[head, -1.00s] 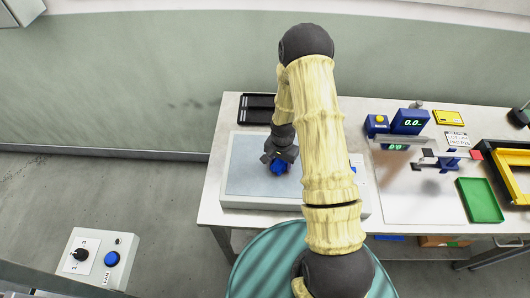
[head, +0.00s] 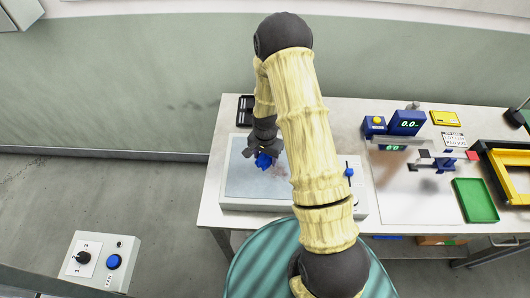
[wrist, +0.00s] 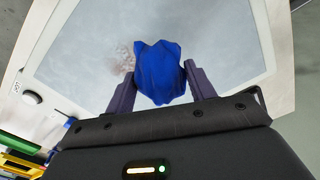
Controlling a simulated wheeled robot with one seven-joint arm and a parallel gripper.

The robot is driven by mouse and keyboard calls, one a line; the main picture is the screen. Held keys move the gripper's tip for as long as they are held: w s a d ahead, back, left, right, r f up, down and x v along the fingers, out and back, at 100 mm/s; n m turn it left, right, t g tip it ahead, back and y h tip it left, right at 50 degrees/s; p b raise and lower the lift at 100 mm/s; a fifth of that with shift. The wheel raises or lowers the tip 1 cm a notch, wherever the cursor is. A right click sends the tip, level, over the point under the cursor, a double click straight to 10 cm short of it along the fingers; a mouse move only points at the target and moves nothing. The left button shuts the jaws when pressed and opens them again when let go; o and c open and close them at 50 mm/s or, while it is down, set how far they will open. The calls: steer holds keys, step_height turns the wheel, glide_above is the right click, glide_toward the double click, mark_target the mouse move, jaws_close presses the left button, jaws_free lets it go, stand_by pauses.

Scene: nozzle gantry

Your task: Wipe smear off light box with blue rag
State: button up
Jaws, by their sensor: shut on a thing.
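My gripper (head: 263,152) is shut on the blue rag (head: 264,160), over the panel of the light box (head: 240,182). In the wrist view the bunched rag (wrist: 158,72) sits between the two fingers. The light box (wrist: 75,70) has a pale grey panel in a white frame. A brownish-red smear (wrist: 122,56) shows on the panel just left of the rag in the wrist view. In the head view the smear (head: 283,171) is just right of the rag, close to my arm. I cannot tell whether the rag touches the panel.
A black tray (head: 244,110) lies behind the light box. To the right are a blue device with a green display (head: 408,121), a green tray (head: 475,200) and a yellow frame (head: 508,160). A control box (head: 97,262) stands at lower left.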

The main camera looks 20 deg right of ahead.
mark_target(265, 160)
steer(key=shift+r+p, duration=0.85)
steer(key=shift+r, duration=0.85)
steer(key=shift+s, duration=0.1)
steer(key=b, duration=0.2)
steer(key=shift+f+b, duration=0.3)
steer(key=shift+f, duration=0.05)
steer(key=shift+s+a+b, duration=0.1)
steer(key=shift+s+b, duration=0.2)
steer(key=shift+b, duration=0.3)
steer(key=shift+s+a+b, duration=0.2)
steer(key=shift+s+b, duration=0.35)
steer(key=shift+b, duration=0.3)
steer(key=shift+r, duration=0.2)
